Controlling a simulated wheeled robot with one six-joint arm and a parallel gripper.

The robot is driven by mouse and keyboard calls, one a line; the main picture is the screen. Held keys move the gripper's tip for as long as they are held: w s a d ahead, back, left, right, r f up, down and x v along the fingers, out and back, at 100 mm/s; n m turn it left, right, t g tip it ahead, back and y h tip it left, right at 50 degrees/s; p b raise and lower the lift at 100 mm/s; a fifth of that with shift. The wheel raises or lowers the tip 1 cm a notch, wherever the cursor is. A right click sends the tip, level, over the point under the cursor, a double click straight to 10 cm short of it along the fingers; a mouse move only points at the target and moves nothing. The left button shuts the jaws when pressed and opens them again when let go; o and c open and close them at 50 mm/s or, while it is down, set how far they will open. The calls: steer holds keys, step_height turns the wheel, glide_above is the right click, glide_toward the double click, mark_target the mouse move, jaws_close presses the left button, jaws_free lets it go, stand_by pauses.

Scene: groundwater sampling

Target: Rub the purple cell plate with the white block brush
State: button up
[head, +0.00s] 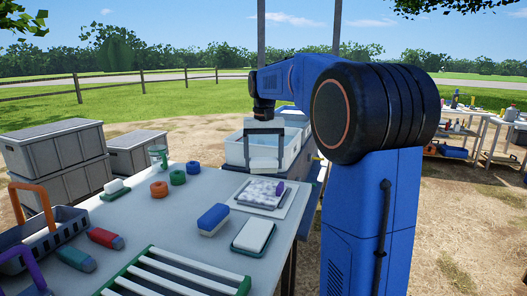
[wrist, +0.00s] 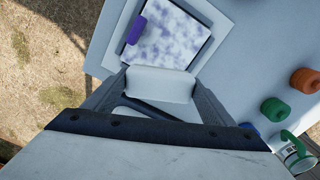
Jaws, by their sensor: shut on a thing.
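My gripper (head: 265,160) is shut on the white block brush (head: 264,164), which hangs level between the two fingers. In the wrist view the white block brush (wrist: 160,84) sits between the fingers, close to the plate's near edge. The purple cell plate (head: 258,194) lies flat on a pale mat on the table, its white face blotched with purple. It has a purple grip at one side (wrist: 136,29). In the head view the brush appears above and beyond the plate's far edge. I cannot tell its exact height. The blotched face (wrist: 170,36) is mostly in sight.
A blue-and-white block (head: 213,219) and a white pad on a dark green base (head: 253,234) lie nearer. Orange (head: 159,189), green and blue rings and a green-topped cup (head: 158,155) stand left. A white slatted rack (head: 175,275) is in front; a water-filled tub (head: 235,150) stands behind.

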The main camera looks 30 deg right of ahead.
steer(key=shift+r, duration=1.6)
